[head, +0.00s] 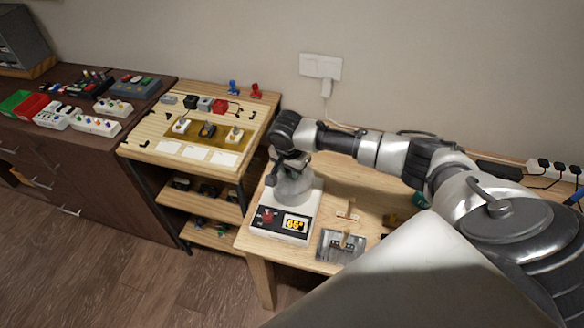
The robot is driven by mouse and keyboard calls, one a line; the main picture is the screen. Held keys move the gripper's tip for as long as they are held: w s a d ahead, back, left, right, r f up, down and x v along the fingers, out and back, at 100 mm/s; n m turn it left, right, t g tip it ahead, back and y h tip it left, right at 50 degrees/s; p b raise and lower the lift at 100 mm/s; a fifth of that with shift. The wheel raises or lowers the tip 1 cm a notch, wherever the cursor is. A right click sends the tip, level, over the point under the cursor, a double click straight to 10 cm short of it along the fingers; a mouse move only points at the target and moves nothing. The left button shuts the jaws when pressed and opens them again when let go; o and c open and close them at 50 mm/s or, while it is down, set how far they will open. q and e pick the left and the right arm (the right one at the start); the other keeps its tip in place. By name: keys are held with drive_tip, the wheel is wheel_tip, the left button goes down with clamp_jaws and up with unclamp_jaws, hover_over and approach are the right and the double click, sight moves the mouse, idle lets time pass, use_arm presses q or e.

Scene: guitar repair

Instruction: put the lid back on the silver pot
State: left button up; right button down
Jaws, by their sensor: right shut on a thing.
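The silver pot (293,190) stands upright on a white heating unit with a display (296,224), on the light wooden table. My right arm reaches in from the right over the table. My right gripper (287,168) is directly above the pot and points down at its top. It is shut on what appears to be the lid. The wrist and fingers hide most of the lid, so I cannot tell whether it sits flat on the rim or just above it. My left gripper is not in view.
A metal plate with small parts (340,246) lies right of the heating unit. A wooden piece (347,212) lies behind it. A slanted wooden bench (150,148) with pedals stands to the left. A wall socket with a plug (321,67) is behind, and power plugs (555,167) are at right.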

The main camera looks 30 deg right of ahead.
drive_tip(key=shift+f+p, duration=0.15)
drive_tip(key=shift+p, duration=0.8)
idle(0.8)
idle(0.3)
drive_tip(key=shift+c, duration=2.2)
unclamp_jaws()
drive_tip(key=shift+r+p, duration=3.55)
drive_tip(key=shift+p, duration=0.75)
